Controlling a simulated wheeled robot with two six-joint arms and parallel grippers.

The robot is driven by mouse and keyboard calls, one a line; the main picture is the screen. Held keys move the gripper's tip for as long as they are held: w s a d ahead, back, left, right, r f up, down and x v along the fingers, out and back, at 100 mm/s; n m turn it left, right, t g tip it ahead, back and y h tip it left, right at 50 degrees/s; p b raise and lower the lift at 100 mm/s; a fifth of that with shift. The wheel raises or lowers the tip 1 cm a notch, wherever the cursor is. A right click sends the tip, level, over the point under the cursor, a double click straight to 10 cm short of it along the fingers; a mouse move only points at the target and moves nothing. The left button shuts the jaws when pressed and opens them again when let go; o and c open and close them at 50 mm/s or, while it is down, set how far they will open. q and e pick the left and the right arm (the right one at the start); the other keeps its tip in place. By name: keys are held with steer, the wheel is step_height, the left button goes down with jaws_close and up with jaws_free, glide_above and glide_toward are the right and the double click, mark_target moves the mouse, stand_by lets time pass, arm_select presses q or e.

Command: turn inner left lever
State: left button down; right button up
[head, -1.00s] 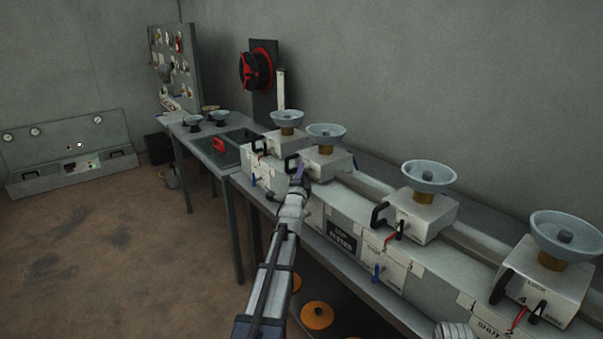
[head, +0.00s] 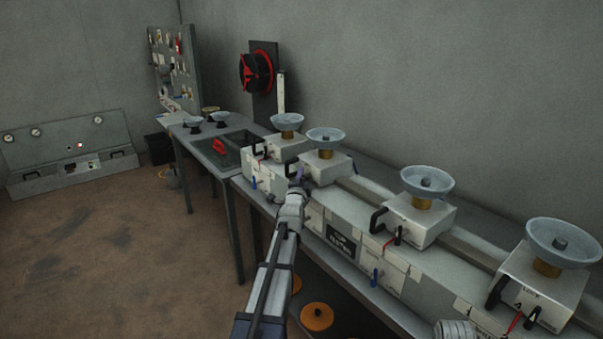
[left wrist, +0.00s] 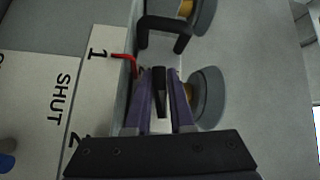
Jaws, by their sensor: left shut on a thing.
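My left gripper (head: 299,183) is at the second block from the far end of the long grey bench unit. In the left wrist view its purple fingers (left wrist: 160,100) are shut on a black handle (left wrist: 160,90), seen nearly end-on. A red lever (left wrist: 124,57) next to the label "1" sits just left of the fingers. The second block (head: 324,168) carries a pale dish (head: 326,136) on top. In the head view my gripper hides part of this block's front.
The far block's black handle (left wrist: 160,27) stands close beyond my fingers. Two nearer blocks (head: 420,218) (head: 540,285) carry dishes, black handles and red levers. Blue levers (head: 374,277) stick out from the front. The floor (head: 110,240) on the left is clear.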

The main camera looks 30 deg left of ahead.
arm_select(q)
steer(key=n+g+h+p, duration=0.2)
steer(key=p, duration=0.3)
steer(key=n+g+h+p, duration=0.2)
steer(key=n+g+p, duration=0.1)
steer(key=p, duration=0.3)
steer(key=shift+r, duration=0.2)
steer(key=n+g+h+p, duration=0.1)
steer(key=n+h+p, duration=0.1)
steer(key=p, duration=0.1)
steer(key=shift+f+g, duration=0.15)
steer(key=shift+g, duration=0.25)
steer(key=shift+f+n+g+h+p, duration=0.15)
steer(key=shift+n+g+h+p, duration=0.25)
steer(key=shift+h, duration=0.5)
steer(key=shift+d+n+g+h, duration=0.15)
steer(key=shift+n+g+h, duration=0.15)
steer(key=shift+h, duration=0.3)
steer(key=shift+s, duration=0.1)
steer(key=c, duration=1.1)
jaws_free()
steer(key=shift+f, duration=0.1)
steer(key=shift+p, duration=0.3)
